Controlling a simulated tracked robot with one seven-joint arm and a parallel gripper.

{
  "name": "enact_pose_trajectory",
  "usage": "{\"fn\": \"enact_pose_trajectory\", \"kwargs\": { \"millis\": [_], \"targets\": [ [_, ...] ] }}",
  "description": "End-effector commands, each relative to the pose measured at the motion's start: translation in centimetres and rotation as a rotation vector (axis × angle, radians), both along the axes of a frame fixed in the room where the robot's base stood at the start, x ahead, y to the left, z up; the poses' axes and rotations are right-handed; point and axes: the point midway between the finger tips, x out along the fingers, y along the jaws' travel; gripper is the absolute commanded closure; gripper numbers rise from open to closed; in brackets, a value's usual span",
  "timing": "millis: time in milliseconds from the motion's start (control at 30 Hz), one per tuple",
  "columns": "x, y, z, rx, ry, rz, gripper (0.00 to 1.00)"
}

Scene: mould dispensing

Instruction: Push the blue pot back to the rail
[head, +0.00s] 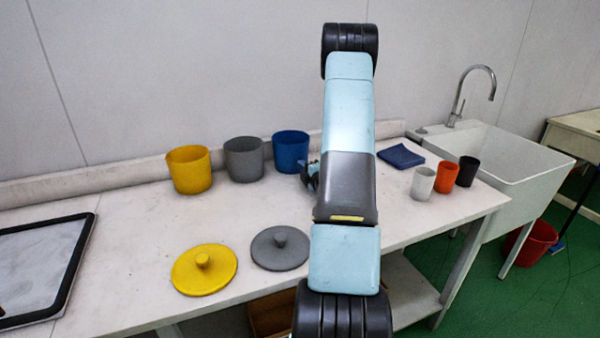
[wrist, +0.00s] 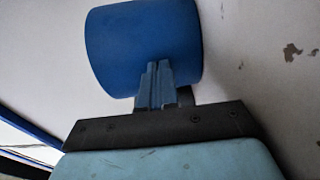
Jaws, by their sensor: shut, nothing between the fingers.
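The blue pot (head: 291,151) stands upright on the white table, the rightmost of three pots in a row near the back rail (head: 95,179). My gripper (head: 310,176) is low beside the front right of the pot in the head view, mostly hidden by my arm. In the wrist view the blue pot (wrist: 143,45) fills the upper middle. My gripper (wrist: 157,66) is shut and empty, its fingertips overlapping the pot's lower edge in the picture. I cannot tell whether they touch it. The gap between pot and rail is hard to judge.
A grey pot (head: 244,158) and a yellow pot (head: 189,169) stand to the left. A yellow lid (head: 204,272) and a grey lid (head: 280,250) lie in front.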

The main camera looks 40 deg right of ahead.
Motion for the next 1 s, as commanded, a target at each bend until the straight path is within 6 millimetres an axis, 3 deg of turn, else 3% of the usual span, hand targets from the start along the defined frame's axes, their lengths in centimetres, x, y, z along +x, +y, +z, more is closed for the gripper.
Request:
{"fn": "enact_pose_trajectory", "kwargs": {
  "millis": [367, 567, 1000],
  "targets": [
    [0.3, -0.4, 0.0, 0.001, -0.001, 0.000, 1.00],
    [-0.1, 0.3, -0.2, 0.002, 0.002, -0.001, 1.00],
    [0.0, 0.4, 6.5, -0.002, -0.003, 0.000, 1.00]
  ]
}}
